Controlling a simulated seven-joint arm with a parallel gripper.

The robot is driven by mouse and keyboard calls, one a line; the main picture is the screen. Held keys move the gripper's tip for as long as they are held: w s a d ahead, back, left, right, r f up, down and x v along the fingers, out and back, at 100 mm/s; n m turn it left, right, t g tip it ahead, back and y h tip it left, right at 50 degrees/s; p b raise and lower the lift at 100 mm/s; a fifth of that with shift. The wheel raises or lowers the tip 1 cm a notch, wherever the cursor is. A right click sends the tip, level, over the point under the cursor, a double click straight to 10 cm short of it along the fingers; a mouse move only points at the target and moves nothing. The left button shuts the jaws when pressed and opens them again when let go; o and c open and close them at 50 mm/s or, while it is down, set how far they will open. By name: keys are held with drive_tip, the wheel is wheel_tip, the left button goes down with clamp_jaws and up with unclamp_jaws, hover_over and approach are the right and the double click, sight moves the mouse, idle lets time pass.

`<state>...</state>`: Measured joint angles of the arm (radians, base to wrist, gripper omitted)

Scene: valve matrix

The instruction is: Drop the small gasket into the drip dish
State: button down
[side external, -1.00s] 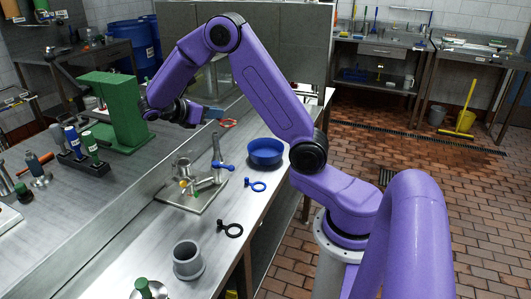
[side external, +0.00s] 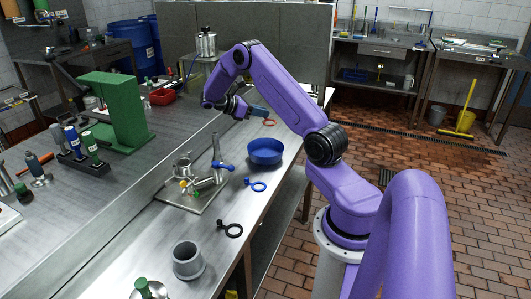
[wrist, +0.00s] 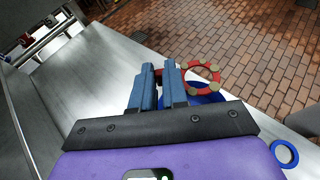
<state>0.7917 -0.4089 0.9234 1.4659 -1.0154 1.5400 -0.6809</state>
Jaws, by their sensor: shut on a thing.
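A red ring with tan spots, which looks like the gasket (wrist: 216,69), is held at the fingertips of my gripper (wrist: 163,68); it sticks out to the right of the fingers. In the side external view, the red ring (side external: 269,123) is at the end of my gripper (side external: 259,112), raised above the bench and appearing above the blue bowl in the picture. The blue bowl, which looks like the drip dish (side external: 265,153), stands upright on the bench. In the wrist view, the bowl (wrist: 209,98) is partly hidden behind the ring and my gripper.
A blue ring with a tab (side external: 257,186) and a black one (side external: 231,230) lie on the bench nearer the camera. A metal valve assembly (side external: 196,185) stands left of the bowl. A grey cup (side external: 187,261) is at the near end. The bench's right edge is close to the bowl.

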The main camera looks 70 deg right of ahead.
drive_tip(key=shift+f, duration=2.25)
drive_tip(key=c, duration=1.1)
unclamp_jaws()
drive_tip(key=v, duration=1.7)
drive_tip(key=shift+w+a+r, duration=0.15)
drive_tip(key=shift+a, duration=0.05)
